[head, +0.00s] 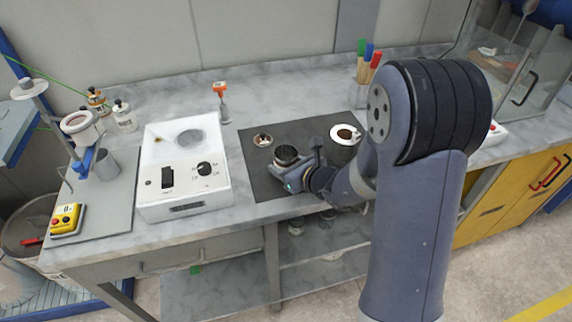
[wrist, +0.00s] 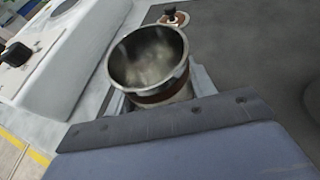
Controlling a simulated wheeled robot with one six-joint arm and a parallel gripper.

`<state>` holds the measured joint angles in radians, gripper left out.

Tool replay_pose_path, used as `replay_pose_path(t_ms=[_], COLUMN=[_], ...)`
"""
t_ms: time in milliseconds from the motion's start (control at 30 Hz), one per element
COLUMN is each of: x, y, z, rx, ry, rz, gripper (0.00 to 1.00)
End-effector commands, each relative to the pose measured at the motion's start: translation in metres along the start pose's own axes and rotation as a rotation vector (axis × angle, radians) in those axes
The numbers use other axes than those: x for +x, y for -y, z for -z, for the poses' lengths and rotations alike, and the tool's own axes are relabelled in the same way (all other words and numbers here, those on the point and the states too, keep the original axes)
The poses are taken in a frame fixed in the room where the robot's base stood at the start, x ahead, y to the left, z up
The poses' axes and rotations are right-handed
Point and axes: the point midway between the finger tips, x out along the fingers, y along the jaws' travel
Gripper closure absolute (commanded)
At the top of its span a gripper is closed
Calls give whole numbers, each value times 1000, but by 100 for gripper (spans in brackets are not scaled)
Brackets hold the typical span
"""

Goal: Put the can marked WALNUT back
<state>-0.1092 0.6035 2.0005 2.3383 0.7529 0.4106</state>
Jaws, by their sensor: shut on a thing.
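My gripper (head: 291,165) is shut on an open metal can (head: 286,154) over the dark mat. In the wrist view the can (wrist: 150,55) stands between the fingers with its mouth facing the camera. It has a bare metal inside and a brown band below the rim. No lettering can be read on it, so I cannot tell if it is the WALNUT can. I cannot tell whether its base touches the mat. A round lid with a black knob (head: 263,140) lies on the mat behind it and also shows in the wrist view (wrist: 172,17).
A white machine with a dial (head: 183,190) is to the left. Cans (head: 297,226) sit on the shelf below the bench. The mat's (head: 262,183) front left is clear.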

Motion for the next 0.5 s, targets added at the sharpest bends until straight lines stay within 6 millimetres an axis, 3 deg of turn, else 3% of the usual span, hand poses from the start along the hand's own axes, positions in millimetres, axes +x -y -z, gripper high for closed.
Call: replay_pose_path(t_ms=[333,367,500], x=[2,1,1], y=[0,0,0], z=[4,2,2], rx=[-1,-1,-1], ry=[1,1,0], rz=[0,0,0], gripper=[75,46,34])
